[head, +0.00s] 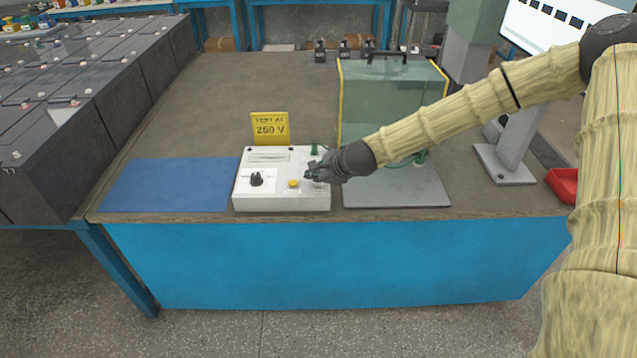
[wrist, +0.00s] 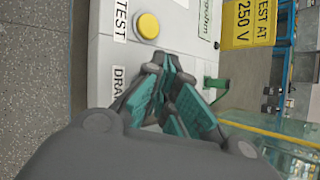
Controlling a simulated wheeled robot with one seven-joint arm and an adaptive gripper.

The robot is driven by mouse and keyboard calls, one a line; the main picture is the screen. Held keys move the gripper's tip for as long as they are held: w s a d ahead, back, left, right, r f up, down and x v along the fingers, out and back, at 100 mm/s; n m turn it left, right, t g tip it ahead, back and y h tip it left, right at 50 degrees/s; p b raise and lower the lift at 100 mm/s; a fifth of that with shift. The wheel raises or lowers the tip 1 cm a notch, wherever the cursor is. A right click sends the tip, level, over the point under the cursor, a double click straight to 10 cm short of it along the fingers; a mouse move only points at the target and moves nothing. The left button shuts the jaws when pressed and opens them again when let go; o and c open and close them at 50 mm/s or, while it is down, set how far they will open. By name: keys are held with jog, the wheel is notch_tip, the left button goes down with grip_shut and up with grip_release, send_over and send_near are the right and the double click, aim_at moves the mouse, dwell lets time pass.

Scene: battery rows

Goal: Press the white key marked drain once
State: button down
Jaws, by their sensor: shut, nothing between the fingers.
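The white tester box (head: 270,203) stands near the front edge of the bench. Its top also shows in the wrist view (wrist: 185,42), with a yellow button (wrist: 147,26) beside a TEST label (wrist: 121,20). A second label (wrist: 118,80) reads "DRA", its end hidden by my gripper. The white drain key is not visible; my fingers cover the area beside that label. My gripper (head: 309,173) is shut and empty over the right part of the box, with its fingertips also seen in the wrist view (wrist: 163,66). I cannot tell whether they touch the panel.
A yellow "TEST AT 250 V" sign (head: 269,128) stands behind the box, and a black knob (head: 257,179) is on its left. A clear guard with yellow edges (head: 385,98) is to the right. A blue mat (head: 170,185) lies left. The bench middle is clear.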

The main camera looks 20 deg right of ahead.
aim_at(316, 184)
jog(key=shift+f, duration=0.15)
dwell(0.5)
jog(key=shift+r+p, duration=0.55)
jog(key=shift+r, duration=0.3)
jog(key=shift+r+p, duration=2)
jog(key=shift+r, duration=0.55)
jog(key=shift+s+f, duration=0.1)
jog(key=shift+f, duration=0.05)
